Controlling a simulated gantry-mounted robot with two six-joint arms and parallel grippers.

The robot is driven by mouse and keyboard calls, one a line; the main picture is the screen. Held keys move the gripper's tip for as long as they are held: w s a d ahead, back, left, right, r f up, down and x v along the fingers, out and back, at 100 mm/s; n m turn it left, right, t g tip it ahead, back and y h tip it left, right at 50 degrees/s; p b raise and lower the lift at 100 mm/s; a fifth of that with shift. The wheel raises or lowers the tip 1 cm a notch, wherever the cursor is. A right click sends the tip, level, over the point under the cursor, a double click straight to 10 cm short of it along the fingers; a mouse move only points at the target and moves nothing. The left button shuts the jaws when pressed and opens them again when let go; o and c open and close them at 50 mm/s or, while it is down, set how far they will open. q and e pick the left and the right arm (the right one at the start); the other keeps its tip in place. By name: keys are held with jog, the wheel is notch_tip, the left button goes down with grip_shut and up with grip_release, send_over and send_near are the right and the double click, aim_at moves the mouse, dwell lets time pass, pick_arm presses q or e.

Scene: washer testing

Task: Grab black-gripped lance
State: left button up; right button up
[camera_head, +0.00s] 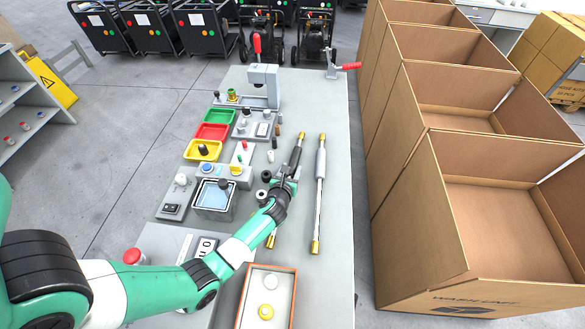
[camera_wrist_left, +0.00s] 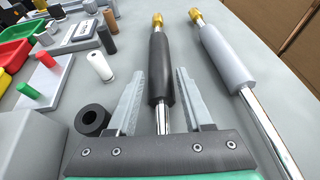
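The black-gripped lance (camera_head: 296,153) lies on the grey table, with brass ends and a dark sleeve. In the left wrist view its black grip (camera_wrist_left: 161,65) runs between the two fingers of my left gripper (camera_wrist_left: 158,82), which are apart with a gap on each side. In the head view my left gripper (camera_head: 288,172) is over the lance's middle and hides part of it. A second lance with a grey grip (camera_head: 320,165) lies parallel to the right; it also shows in the left wrist view (camera_wrist_left: 229,56). My right gripper is in neither view.
Left of the lances are black rings (camera_wrist_left: 92,118), a white cylinder (camera_wrist_left: 99,66) and small fixtures. Coloured trays (camera_head: 212,131) and a clamp stand (camera_head: 262,84) are farther back. Open cardboard boxes (camera_head: 440,220) stand beyond the table's right edge. An orange-rimmed tray (camera_head: 243,292) is in front.

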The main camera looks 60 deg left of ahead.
pick_arm(q)
grip_shut()
dwell(0.9)
jog(key=shift+r, duration=0.1)
